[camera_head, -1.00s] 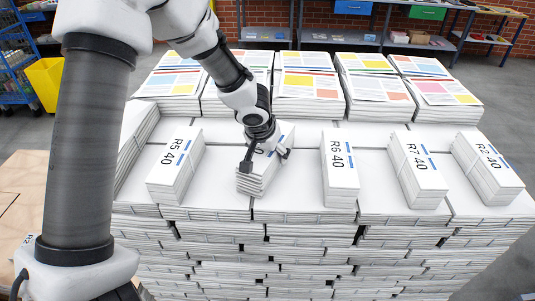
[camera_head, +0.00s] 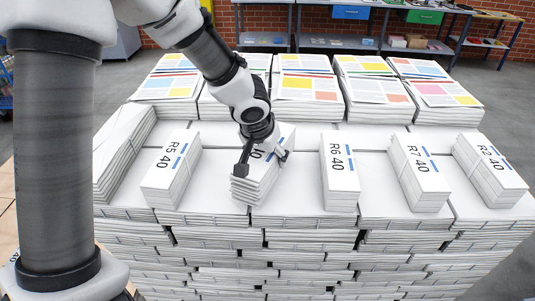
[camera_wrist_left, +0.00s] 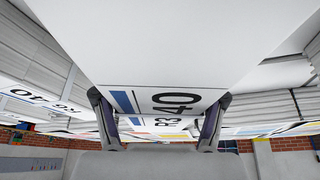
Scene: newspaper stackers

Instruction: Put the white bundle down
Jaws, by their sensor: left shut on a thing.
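The white bundle (camera_head: 250,189), a strapped stack of white paper, is gripped between the R5 40 bundle (camera_head: 172,170) and the R6 40 bundle (camera_head: 340,170). In the left wrist view its white face (camera_wrist_left: 175,45) fills the upper middle, marked R3 40 with a blue bar. My left gripper (camera_head: 262,165) is shut on the bundle from above, with a finger on each side; both fingers show in the wrist view. The bundle is over the front of the large white paper stack (camera_head: 220,186); I cannot tell whether it touches it. My right gripper is not in view.
The R7 40 bundle (camera_head: 419,171) and the R2 40 bundle (camera_head: 491,170) lie further right. Stacks with coloured printed sheets (camera_head: 306,96) stand higher behind. Bare white stack top shows on both sides of the held bundle. Blue-framed shelves (camera_head: 330,43) stand along the brick wall.

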